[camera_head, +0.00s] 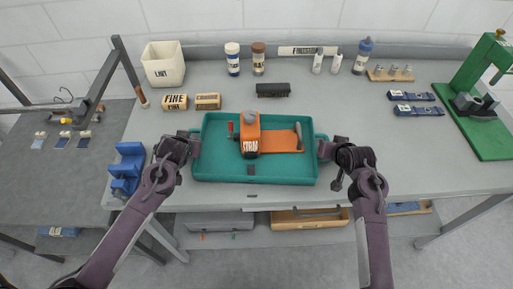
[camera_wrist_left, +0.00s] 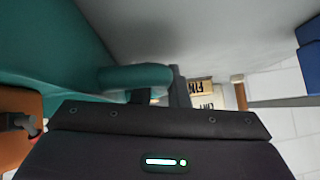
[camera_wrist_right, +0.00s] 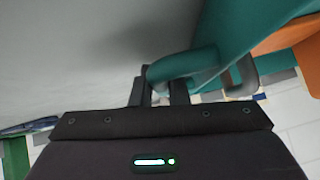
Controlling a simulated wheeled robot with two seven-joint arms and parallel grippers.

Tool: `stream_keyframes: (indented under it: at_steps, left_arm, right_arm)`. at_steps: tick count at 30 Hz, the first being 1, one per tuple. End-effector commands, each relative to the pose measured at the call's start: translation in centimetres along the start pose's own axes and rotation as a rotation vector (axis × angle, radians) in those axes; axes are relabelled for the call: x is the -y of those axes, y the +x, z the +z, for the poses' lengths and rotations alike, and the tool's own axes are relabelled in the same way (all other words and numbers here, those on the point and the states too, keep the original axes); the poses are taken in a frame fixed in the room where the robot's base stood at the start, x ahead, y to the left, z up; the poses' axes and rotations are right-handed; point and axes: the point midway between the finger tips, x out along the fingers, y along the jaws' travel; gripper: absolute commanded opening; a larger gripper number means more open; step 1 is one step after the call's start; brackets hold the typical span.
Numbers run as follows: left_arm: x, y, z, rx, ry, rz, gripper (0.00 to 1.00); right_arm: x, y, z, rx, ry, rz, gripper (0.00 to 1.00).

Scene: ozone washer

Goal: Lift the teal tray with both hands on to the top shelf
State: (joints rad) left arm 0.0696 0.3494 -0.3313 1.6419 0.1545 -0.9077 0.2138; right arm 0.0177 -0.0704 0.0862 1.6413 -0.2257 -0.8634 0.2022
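The teal tray (camera_head: 215,172) rests on the grey workbench, level, with a handle at each short side. In it are an orange block labelled strap (camera_head: 250,140) on an orange plate, a grey rounded piece and small tools. My left gripper (camera_head: 191,143) is at the tray's left handle; in the left wrist view its narrowly spaced fingers straddle the handle (camera_wrist_left: 135,77). My right gripper (camera_head: 326,148) is at the right handle; in the right wrist view its fingers sit closely either side of that handle (camera_wrist_right: 185,66). No top shelf is clear in view.
Behind the tray stand a white bin (camera_head: 163,64), labelled boxes (camera_head: 175,101), bottles (camera_head: 232,60) and a black block (camera_head: 266,90). A blue holder (camera_head: 127,168) is left of my left gripper. A green stand (camera_head: 485,100) is far right. A lower shelf holds drawers (camera_head: 310,219).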

Motion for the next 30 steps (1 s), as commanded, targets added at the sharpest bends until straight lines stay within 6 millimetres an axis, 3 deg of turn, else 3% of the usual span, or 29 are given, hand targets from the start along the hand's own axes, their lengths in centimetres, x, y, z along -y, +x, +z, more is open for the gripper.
stream_keyframes:
  at_steps: [14,30]
  left_arm:
    - [0.1,-0.3,-0.4,-0.003,-0.001,-0.001,0.0]
    - [1.0,-3.4,-3.5,-0.003,-0.001,-0.001,0.0]
  right_arm:
    - [0.1,-0.3,-0.3,-0.003,0.0,0.0,0.0]
    - [0.9,-3.4,-3.5,-0.003,0.0,0.0,0.0]
